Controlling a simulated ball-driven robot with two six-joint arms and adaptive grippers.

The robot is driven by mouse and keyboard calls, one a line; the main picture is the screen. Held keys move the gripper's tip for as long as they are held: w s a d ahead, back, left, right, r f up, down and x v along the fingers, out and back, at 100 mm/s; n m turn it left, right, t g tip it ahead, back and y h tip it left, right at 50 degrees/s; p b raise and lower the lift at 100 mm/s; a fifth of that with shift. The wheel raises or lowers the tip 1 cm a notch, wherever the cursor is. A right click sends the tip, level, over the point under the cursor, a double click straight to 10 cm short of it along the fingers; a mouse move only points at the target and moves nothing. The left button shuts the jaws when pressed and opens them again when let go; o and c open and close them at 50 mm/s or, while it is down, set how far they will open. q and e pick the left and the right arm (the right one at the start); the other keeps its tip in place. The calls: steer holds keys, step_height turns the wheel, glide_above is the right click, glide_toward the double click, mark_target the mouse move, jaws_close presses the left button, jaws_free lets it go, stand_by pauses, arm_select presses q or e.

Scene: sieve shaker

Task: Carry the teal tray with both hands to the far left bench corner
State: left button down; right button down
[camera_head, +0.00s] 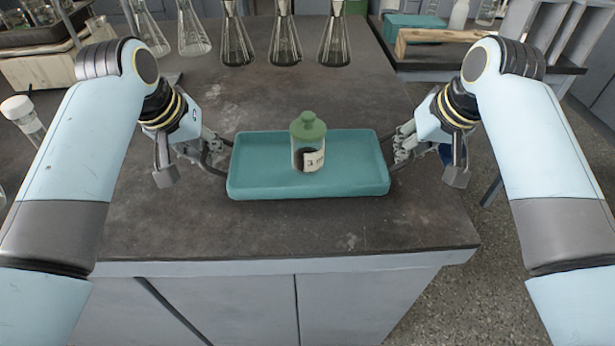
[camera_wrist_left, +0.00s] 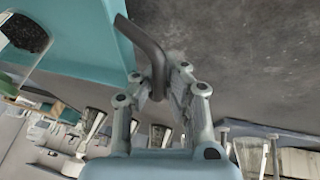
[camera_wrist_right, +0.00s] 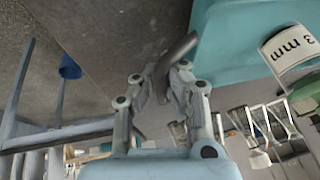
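The teal tray (camera_head: 245,180) is level over the dark bench near its front edge. I cannot tell whether it touches the bench. A clear jar with a green lid (camera_head: 308,150) stands upright in the tray; its white label reads "3 mm" in the right wrist view (camera_wrist_right: 290,48). A dark bar handle sticks out at each tray end. My left gripper (camera_head: 212,152) is at the left end, its fingers closed around the left handle (camera_wrist_left: 148,45). My right gripper (camera_head: 404,150) is at the right end, its fingers closed around the right handle (camera_wrist_right: 178,52).
Several glass flasks (camera_head: 283,40) stand along the back of the bench (camera_head: 230,225). Bare bench lies between tray and flasks. A side bench at the back right holds a teal box (camera_head: 412,24).

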arm_select(q)
steer(key=shift+a+f+b, duration=0.15)
steer(key=shift+f+b, duration=0.15)
steer(key=shift+f, duration=0.3)
arm_select(e)
steer(key=shift+d+f, duration=0.2)
steer(key=shift+f, duration=0.4)
arm_select(q)
steer(key=c, duration=2)
jaws_free()
arm_select(e)
steer(key=c, duration=1.9)
jaws_free()
steer(key=shift+c, duration=0.2)
arm_select(q)
steer(key=o, duration=0.5)
steer(key=shift+r, duration=0.1)
arm_select(e)
steer(key=o, duration=0.5)
steer(key=shift+a, duration=0.1)
steer(key=shift+c, duration=0.2)
steer(key=shift+r, duration=0.1)
steer(key=shift+s+r, duration=0.1)
steer(key=shift+r, duration=0.15)
arm_select(q)
steer(key=v, duration=1.2)
arm_select(e)
steer(key=v, duration=1.1)
steer(key=shift+r, duration=0.15)
steer(key=shift+s, duration=0.15)
